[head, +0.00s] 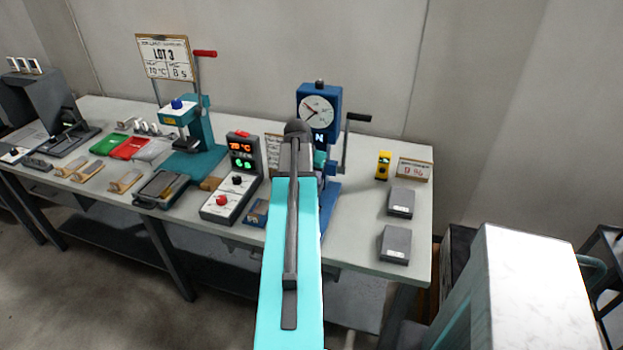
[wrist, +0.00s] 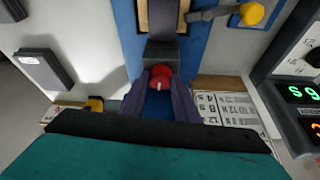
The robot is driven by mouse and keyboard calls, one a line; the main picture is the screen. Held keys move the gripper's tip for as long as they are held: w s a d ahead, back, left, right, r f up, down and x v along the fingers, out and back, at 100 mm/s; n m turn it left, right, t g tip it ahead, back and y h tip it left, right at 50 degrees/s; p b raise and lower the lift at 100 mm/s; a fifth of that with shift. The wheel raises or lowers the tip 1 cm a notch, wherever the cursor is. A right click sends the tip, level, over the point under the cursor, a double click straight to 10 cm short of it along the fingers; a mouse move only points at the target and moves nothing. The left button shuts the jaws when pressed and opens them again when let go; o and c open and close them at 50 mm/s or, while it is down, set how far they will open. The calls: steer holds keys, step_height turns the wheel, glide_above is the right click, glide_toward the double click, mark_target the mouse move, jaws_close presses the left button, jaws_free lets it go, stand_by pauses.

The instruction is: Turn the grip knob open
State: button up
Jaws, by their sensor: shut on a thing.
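The grip knob (wrist: 160,72) is a red round knob with a short white mark, seen in the wrist view against a dark block on the blue tester. My gripper (wrist: 160,88) has one dark finger on each side of the knob and is shut on it. In the head view the blue tester (head: 320,97) stands at the back of the bench, with a round dial and a lit display. My cyan arm hides the knob and my gripper there. I cannot tell the knob's angle as open or closed.
A crank handle (head: 357,118) rises right of the tester. A control box (head: 232,185) with lit digits stands left of my arm. Two grey blocks (head: 400,202) and a yellow device (head: 383,165) lie on the right.

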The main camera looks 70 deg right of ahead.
steer(key=n, duration=0.2)
steer(key=n+t, duration=0.1)
steer(key=n+t+b, duration=0.1)
steer(key=n, duration=0.1)
steer(key=shift+s+d+n, duration=0.1)
steer(key=shift+s+n, duration=0.15)
steer(key=shift+n, duration=0.05)
steer(key=shift+s+n+t+y+b, duration=0.1)
steer(key=shift+n+t+y+b, duration=0.5)
steer(key=shift+n, duration=1.8)
steer(key=shift+t+y, duration=0.3)
steer(key=o, duration=1.1)
steer(key=shift+b+v, duration=1.1)
steer(key=shift+v, duration=5.8)
